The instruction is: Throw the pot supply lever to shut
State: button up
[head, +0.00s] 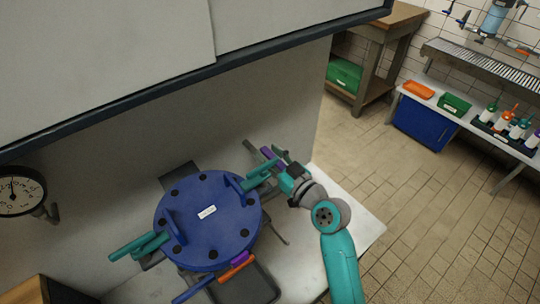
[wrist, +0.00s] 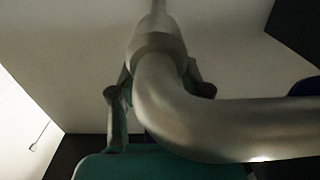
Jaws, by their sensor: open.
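A blue round pot (head: 200,235) with dark bolts and a small white label, too small to read, stands on a pale bench. A purple bar-shaped handle (head: 268,153) shows at its upper right, close to my gripper (head: 283,169). I cannot tell for sure that this is the pot supply lever, and no marking is readable. My gripper is open beside the pot's right side and partly hides what lies there. In the wrist view a thick bent grey metal pipe (wrist: 215,125) crosses close in front of my open fingers; contact cannot be told.
Teal handles (head: 138,246) stick out at the pot's left, and an orange handle (head: 236,267) sits at its lower right. A dial gauge (head: 15,190) is at far left. A large grey panel with a dark edge (head: 200,75) overhangs the bench. Tiled floor (head: 430,210) at right is clear.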

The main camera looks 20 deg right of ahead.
grip_shut()
jog(key=shift+h, duration=0.3)
jog(key=shift+f+m+h, duration=0.15)
jog(key=shift+m+h, duration=0.65)
jog(key=shift+h, duration=0.2)
jog(key=shift+d+m+h, duration=0.1)
jog(key=shift+m+h, duration=0.2)
jog(key=shift+h, duration=0.1)
jog(key=shift+d+m+t+h, duration=0.1)
jog(key=shift+m+t+h, duration=0.3)
jog(key=shift+h, duration=0.2)
grip_release()
